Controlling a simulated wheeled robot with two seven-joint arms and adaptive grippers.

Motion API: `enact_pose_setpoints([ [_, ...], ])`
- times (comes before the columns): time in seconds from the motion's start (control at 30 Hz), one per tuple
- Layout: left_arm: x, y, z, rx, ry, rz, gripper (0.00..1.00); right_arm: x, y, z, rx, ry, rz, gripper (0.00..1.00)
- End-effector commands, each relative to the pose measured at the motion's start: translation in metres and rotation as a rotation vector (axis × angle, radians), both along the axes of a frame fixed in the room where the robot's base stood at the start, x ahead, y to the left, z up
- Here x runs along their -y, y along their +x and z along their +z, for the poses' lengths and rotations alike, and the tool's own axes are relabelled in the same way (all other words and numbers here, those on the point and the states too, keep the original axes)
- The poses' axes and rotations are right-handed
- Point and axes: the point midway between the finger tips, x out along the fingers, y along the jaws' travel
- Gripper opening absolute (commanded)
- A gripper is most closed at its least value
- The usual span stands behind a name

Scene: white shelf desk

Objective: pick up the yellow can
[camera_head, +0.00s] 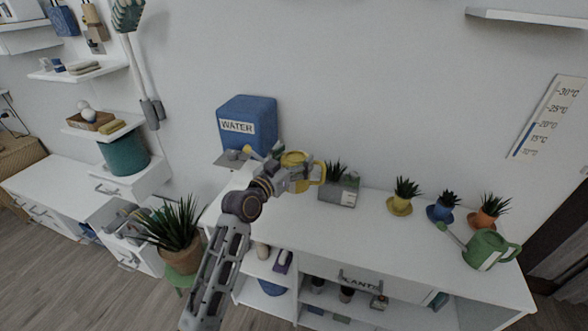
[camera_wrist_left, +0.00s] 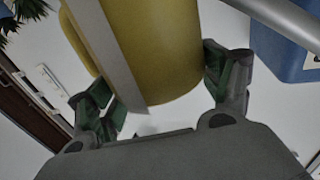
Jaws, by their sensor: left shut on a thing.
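The yellow can (camera_head: 295,158) has a loop handle on its right side and is in the middle of the head view, between the blue water box and a grey planter. My left gripper (camera_head: 287,177) is shut on the can. In the left wrist view the yellow can (camera_wrist_left: 160,55) fills the upper middle, with a grey band across it. The fingers of my left gripper (camera_wrist_left: 165,92) lie on both sides of its body. The can's underside is partly hidden, and I cannot tell whether it touches the desk. My right gripper is not in view.
The blue water box (camera_head: 248,120) stands close behind to the left. The planter (camera_head: 340,189) stands just right of the can. Several small pots and a green watering can (camera_head: 487,250) line the right of the white desk (camera_head: 390,235). A large potted plant (camera_head: 178,235) stands at left.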

Motion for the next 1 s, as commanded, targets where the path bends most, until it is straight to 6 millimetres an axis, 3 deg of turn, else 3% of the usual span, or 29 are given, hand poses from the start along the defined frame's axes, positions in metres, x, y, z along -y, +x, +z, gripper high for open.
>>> enact_pose_setpoints([
  [0.3, 0.000, 0.000, 0.010, 0.001, -0.002, 0.001, 0.36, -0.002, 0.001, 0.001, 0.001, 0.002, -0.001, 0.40],
  [0.73, -0.001, 0.000, 0.009, 0.000, -0.001, 0.001, 0.36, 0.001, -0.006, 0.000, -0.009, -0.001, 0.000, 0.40],
  [1.0, -0.010, -0.001, -0.001, -0.003, -0.001, 0.015, 0.36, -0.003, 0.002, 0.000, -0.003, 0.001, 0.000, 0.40],
])
